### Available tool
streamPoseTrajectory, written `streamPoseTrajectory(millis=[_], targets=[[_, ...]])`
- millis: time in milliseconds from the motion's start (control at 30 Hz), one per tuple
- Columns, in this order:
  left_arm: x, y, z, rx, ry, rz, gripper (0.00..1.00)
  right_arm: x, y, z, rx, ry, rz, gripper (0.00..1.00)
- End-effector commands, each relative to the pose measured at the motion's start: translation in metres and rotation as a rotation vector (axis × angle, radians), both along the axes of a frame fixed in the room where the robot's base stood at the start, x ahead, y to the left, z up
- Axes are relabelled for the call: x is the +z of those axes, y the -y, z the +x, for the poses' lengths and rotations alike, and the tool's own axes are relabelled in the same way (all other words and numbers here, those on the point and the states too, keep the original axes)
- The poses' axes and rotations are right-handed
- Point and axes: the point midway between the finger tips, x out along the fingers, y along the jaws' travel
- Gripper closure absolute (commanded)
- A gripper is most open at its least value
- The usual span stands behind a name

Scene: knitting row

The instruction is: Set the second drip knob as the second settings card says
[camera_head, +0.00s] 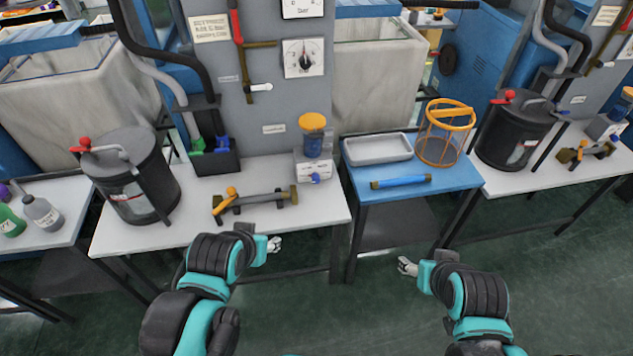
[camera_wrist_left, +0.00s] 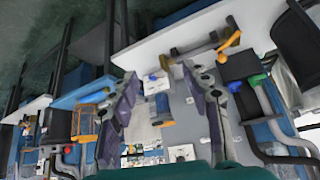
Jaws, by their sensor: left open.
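An oiler with an orange cap and blue body (camera_head: 313,140) stands on a white box at the right back of the middle white bench. A small blue knob (camera_head: 315,178) is on the box's front; its exact setting is too small to read. A printed card (camera_head: 210,28) hangs on the grey panel above; I cannot read it surely. My left gripper (camera_head: 274,244) is open and empty, in front of the bench and apart from the knob. In the left wrist view, the white box (camera_wrist_left: 155,84) shows beyond the open left fingers. My right gripper (camera_head: 406,266) is before the blue table; its opening is unclear.
An orange-handled bar tool (camera_head: 255,200) lies on the bench (camera_head: 200,230). A black canister (camera_head: 135,175) stands to its left. The blue table (camera_head: 440,182) holds a grey tray (camera_head: 378,149), a blue rod (camera_head: 401,181) and an orange basket (camera_head: 444,135).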

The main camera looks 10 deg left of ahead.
Motion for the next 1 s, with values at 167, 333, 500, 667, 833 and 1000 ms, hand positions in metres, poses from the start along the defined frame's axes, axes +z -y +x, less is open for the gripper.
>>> streamPoseTrajectory(millis=[167,333,500,667,833,1000], targets=[[0.009,-0.004,0.054,0.043,0.027,0.049,0.52,0.002,0.000,0.000,0.000,0.000,0.000,0.36],[0.005,-0.003,0.119,0.096,0.078,0.104,0.52,0.004,0.000,0.000,0.000,0.000,0.000,0.36],[-0.012,0.006,0.182,0.140,0.144,0.148,0.52,0.005,0.000,0.000,0.000,0.000,0.000,0.36],[-0.040,0.022,0.236,0.173,0.219,0.183,0.52,0.007,0.000,0.000,0.000,0.000,0.000,0.36],[-0.081,0.046,0.282,0.197,0.310,0.208,0.52,0.008,0.000,0.000,0.000,0.000,0.000,0.36],[-0.131,0.071,0.311,0.210,0.407,0.221,0.52,0.010,0.000,0.000,0.000,0.000,0.000,0.36]])
